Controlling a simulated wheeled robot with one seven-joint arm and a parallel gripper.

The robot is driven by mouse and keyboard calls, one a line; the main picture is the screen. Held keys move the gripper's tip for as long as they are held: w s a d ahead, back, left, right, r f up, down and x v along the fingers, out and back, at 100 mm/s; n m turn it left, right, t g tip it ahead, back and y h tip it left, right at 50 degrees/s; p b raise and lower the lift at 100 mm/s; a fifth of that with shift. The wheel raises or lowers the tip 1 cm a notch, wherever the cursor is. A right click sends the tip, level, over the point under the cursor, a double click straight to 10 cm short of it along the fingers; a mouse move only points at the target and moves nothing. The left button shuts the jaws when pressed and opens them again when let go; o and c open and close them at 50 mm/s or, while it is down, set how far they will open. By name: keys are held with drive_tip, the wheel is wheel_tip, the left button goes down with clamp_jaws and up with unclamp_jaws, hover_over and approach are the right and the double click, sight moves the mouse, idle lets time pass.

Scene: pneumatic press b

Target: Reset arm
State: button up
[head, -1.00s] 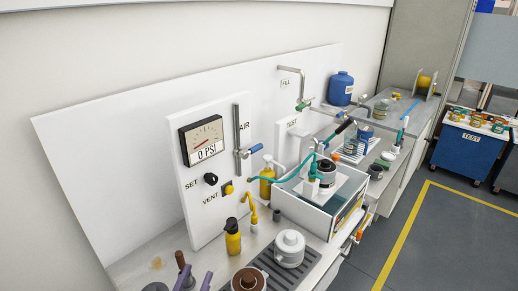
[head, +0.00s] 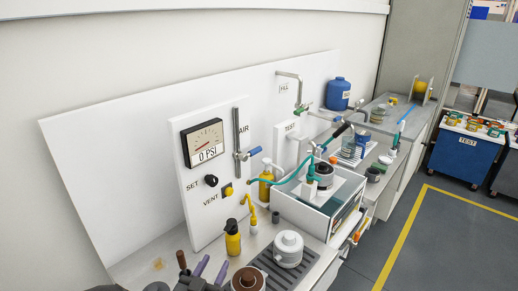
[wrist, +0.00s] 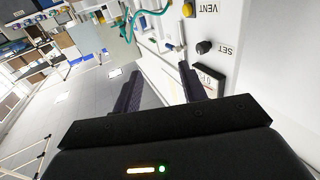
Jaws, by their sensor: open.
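My gripper (head: 215,261) shows at the lower left of the head view, with two purple fingers pointing up and apart. In the wrist view my gripper (wrist: 160,78) is open, with nothing between its dark fingers. It is in front of the press panel (head: 212,222), near the bench's near end. The panel carries a pressure gauge (head: 203,143) reading 0 PSI, a black SET knob (head: 211,181), a yellow VENT button (head: 228,191) and an AIR valve with a blue handle (head: 255,150). The rest of my arm is mostly out of view.
A white-walled water tank (head: 300,214) with a green hose is farther back. The floor (head: 440,240) at right is clear.

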drive_tip(key=w+d+f+g+y, duration=0.1)
drive_tip(key=w+d+g+y, duration=0.4)
drive_tip(key=d+g, duration=0.5)
drive_tip(key=s+d+r+n+g, duration=0.2)
drive_tip(key=s+d, duration=0.5)
drive_tip(key=d, duration=0.2)
drive_tip(key=s+d+r+n+g, duration=0.1)
drive_tip(key=s+d+r+g, duration=0.15)
drive_tip(key=s+d, duration=0.55)
wheel_tip(320, 180, down, 11)
drive_tip(key=b, duration=1.1)
wheel_tip(320, 180, up, 13)
drive_tip(key=p, duration=1.3)
drive_tip(key=shift+w, duration=0.2)
drive_tip(key=shift+f, duration=0.1)
